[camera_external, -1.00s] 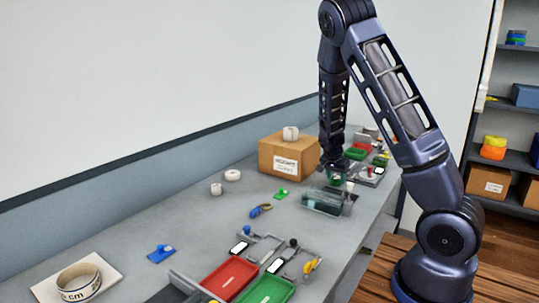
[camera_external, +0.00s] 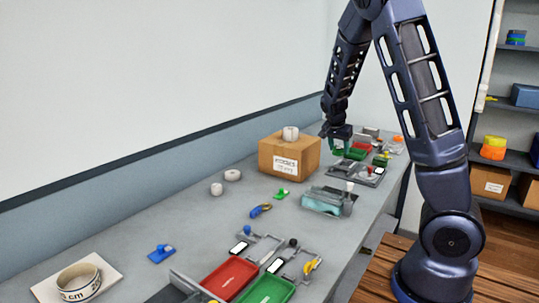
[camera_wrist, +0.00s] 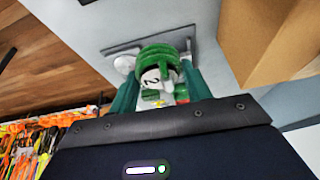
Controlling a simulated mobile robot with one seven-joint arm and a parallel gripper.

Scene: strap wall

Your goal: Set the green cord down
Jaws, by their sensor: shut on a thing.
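The green cord (camera_wrist: 160,52) is a thick coil with a white tag marked 2, seen in the wrist view. It sits between the teal fingers of my gripper (camera_wrist: 158,88), which is shut on it. In the external view, my gripper (camera_external: 340,134) is raised just behind and right of the cardboard box, over the far part of the bench. The cord cannot be told apart from the green fingers there. In the wrist view, a grey plate (camera_wrist: 122,47) shows beyond the cord, partly hidden by it.
The cardboard box (camera_external: 289,160) with a white roll on top stands close to my gripper. A clear bin (camera_external: 325,203) is nearer. Far green (camera_external: 354,154) and red trays lie beyond. Near red (camera_external: 229,277) and green trays (camera_external: 267,290) stand in front. The mid-left bench is mostly clear.

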